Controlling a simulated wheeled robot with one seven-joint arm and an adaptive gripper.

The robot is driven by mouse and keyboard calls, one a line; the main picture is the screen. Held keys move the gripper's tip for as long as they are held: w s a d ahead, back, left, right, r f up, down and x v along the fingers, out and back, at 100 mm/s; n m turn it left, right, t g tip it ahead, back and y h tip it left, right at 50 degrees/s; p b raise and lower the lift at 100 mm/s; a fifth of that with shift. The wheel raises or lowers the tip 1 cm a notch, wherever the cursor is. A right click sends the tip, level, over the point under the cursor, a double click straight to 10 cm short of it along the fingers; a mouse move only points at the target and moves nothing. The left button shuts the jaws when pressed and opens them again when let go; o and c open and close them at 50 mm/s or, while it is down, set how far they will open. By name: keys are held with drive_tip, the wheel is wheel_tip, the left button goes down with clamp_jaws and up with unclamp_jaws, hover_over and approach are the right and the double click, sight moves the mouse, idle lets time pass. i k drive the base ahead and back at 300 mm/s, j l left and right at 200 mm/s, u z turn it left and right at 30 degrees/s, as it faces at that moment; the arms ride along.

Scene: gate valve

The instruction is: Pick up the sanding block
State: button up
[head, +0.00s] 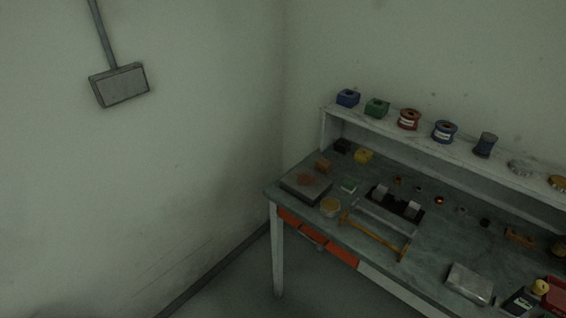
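I cannot tell for certain which small block is the sanding block. An orange-brown block (323,166) sits at the workbench's far left, behind a dark flat plate with a reddish patch (306,185). A longer brown block (519,236) lies at the right of the bench. A small green and white block (348,187) and a yellow block (363,156) are also on the bench, toward its left end. All are small and dim in the head view. My gripper is not in view.
The workbench (350,243) stands against the wall, its raised shelf (400,137) holding spools and small boxes.

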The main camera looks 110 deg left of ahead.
sight(324, 165)
drive_tip(key=u, duration=3.45)
drive_tip(key=i+j+z, duration=0.3)
drive_tip(key=i+j, duration=0.55)
drive_tip(key=i, duration=0.2)
drive_tip(key=i+j+z, duration=0.35)
drive_tip(key=i+j, duration=0.6)
drive_tip(key=j, duration=0.15)
